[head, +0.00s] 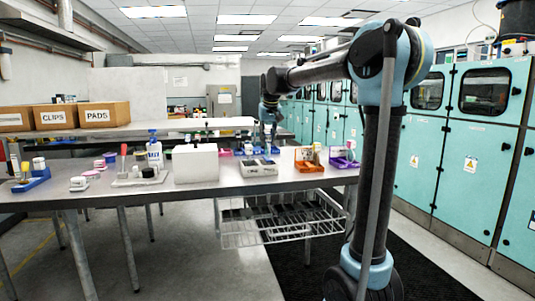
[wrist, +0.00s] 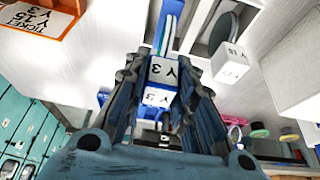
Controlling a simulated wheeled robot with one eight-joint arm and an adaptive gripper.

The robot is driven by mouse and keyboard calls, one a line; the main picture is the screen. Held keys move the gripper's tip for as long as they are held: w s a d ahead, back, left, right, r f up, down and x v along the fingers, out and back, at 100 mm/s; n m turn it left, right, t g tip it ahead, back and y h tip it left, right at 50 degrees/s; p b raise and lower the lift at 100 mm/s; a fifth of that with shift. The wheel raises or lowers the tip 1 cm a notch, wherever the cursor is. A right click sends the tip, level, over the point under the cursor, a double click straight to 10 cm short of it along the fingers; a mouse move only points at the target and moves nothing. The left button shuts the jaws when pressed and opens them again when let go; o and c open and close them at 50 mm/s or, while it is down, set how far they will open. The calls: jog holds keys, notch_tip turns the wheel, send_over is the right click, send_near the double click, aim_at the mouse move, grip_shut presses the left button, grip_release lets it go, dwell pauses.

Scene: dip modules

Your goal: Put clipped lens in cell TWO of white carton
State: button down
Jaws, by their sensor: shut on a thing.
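My gripper (head: 270,112) hangs above the table near the white carton (head: 258,170) in the head view. In the wrist view my gripper (wrist: 160,100) is shut on a white block marked Y 3 (wrist: 162,72), held between its ribbed fingers. A second Y 3 face shows just below that one. I cannot tell whether a lens is clipped to it; the fingers hide its sides. The carton has dark openings on top, but its cell labels are not readable. A white piece marked Y 15 (wrist: 232,62) shows to the right of the fingers in the wrist view.
An orange tray (head: 309,167) stands right of the carton, with a purple tray (head: 343,162) beyond. A large white box (head: 195,164) stands left of it. A ticket reading Y 15, Y 3 (wrist: 42,20) lies at the wrist view's upper left. A wire basket (head: 285,222) hangs under the table.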

aim_at(268, 142)
jog(key=shift+s+f, duration=0.1)
jog(key=shift+f, duration=2.25)
jog(key=c, duration=1.3)
grip_release()
jog(key=shift+c, duration=0.2)
jog(key=v, duration=1.2)
jog(key=s+d+f, duration=0.7)
jog(key=s+d, duration=0.2)
jog(key=d, duration=0.1)
jog(key=s+d+f+m, duration=0.1)
jog(key=s+d+f, duration=0.3)
jog(key=s+f, duration=0.5)
jog(key=s+d+f+m+g, duration=0.1)
jog(key=s+d+f, duration=0.3)
jog(key=s+f, duration=0.5)
jog(key=s+d+f+m+g+h, duration=0.1)
jog(key=s+d+f, duration=0.3)
jog(key=s+f, duration=0.5)
notch_tip(268, 142, down, 3)
jog(key=shift+s+d+r, duration=0.2)
jog(key=shift+s+d, duration=0.1)
jog(key=shift+d, duration=0.1)
